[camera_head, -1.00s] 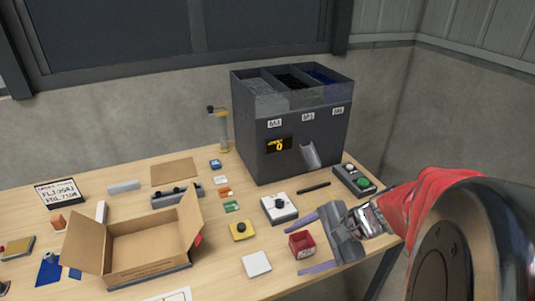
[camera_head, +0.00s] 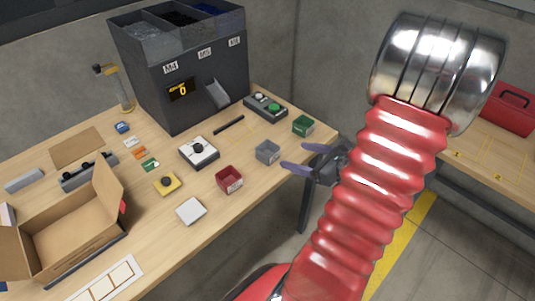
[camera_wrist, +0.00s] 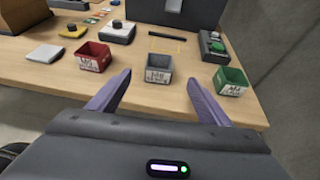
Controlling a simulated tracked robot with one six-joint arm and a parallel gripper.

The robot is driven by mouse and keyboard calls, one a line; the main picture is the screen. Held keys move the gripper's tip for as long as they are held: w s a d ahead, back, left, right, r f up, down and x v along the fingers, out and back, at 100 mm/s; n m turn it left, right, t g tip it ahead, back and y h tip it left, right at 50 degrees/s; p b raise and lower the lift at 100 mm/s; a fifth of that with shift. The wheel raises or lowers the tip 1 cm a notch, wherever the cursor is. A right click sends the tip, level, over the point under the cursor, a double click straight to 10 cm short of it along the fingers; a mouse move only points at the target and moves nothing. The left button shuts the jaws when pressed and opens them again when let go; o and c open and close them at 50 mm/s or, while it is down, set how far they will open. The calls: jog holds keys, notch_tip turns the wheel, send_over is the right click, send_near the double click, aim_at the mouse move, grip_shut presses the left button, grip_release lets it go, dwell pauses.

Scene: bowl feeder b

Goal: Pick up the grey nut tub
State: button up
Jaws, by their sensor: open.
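The grey nut tub (camera_head: 267,152) is a small open box standing upright near the right front edge of the table. In the wrist view the grey tub (camera_wrist: 159,69) shows a white label on its front and lies ahead, between the lines of the two fingers. My gripper (camera_head: 293,159) is open and empty, with its purple fingers pointing at the tub from the right. In the wrist view my gripper (camera_wrist: 157,95) is short of the tub, and no finger appears to touch it.
A red tub (camera_head: 229,179) stands left of the grey tub and a green tub (camera_head: 303,125) right of it. A dark feeder (camera_head: 205,98), a control box (camera_head: 266,106) and a white dial box (camera_head: 199,152) stand behind. A white pad (camera_head: 191,211) lies in front.

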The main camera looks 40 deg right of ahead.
jog(key=shift+w, duration=0.1)
send_near(261, 146)
jog(key=shift+x, duration=0.9)
jog(key=shift+f, duration=0.15)
jog(key=shift+x, duration=2.55)
jog(key=shift+c, duration=0.5)
jog(key=c, duration=1)
jog(key=shift+r, duration=5.05)
